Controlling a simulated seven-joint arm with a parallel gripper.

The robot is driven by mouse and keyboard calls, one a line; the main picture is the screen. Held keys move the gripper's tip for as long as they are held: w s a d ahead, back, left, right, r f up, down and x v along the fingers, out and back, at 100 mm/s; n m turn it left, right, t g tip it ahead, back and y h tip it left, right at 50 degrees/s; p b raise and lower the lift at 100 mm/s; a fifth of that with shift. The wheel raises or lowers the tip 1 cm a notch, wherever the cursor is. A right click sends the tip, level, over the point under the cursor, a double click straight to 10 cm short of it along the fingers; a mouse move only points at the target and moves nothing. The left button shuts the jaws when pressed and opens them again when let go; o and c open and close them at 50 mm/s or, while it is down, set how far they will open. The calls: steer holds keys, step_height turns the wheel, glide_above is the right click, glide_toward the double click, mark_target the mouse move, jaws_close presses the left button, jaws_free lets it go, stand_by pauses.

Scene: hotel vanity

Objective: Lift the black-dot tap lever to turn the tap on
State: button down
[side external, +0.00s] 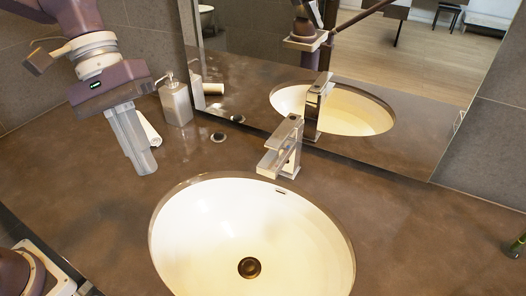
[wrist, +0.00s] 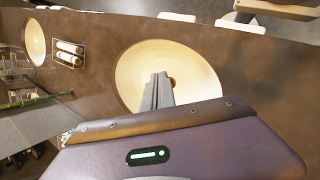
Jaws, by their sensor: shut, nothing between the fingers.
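The chrome tap (side external: 283,152) stands upright on the counter behind the basin. Its flat lever (side external: 291,119) is on top and carries a small black dot. The lever looks roughly level with the tap body, lying along its top. No water shows from the spout. My gripper (side external: 146,168) is shut and empty, pointing down over the counter well to the left of the tap, touching neither tap nor lever. In the wrist view my shut fingers (wrist: 160,78) cover part of the basin; I cannot make out the tap there.
The white oval basin (side external: 190,215) is sunk into the brown counter (side external: 75,190). A soap dispenser (side external: 175,102) and a white rolled towel (side external: 150,130) stand near my gripper. A small round fitting (side external: 218,137) lies between gripper and tap. A mirror (side external: 420,120) rises close behind the tap.

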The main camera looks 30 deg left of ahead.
steer(key=w+d+f+n+g+h, duration=0.2)
steer(key=w+f+n+h, duration=0.15)
steer(key=w, duration=0.25)
steer(key=n+t+h, duration=0.4)
steer(key=n+h, duration=0.6)
steer(key=h, duration=0.2)
glide_toward(263, 158)
steer(key=r, duration=0.2)
steer(key=shift+f, duration=0.25)
steer(key=x, duration=1)
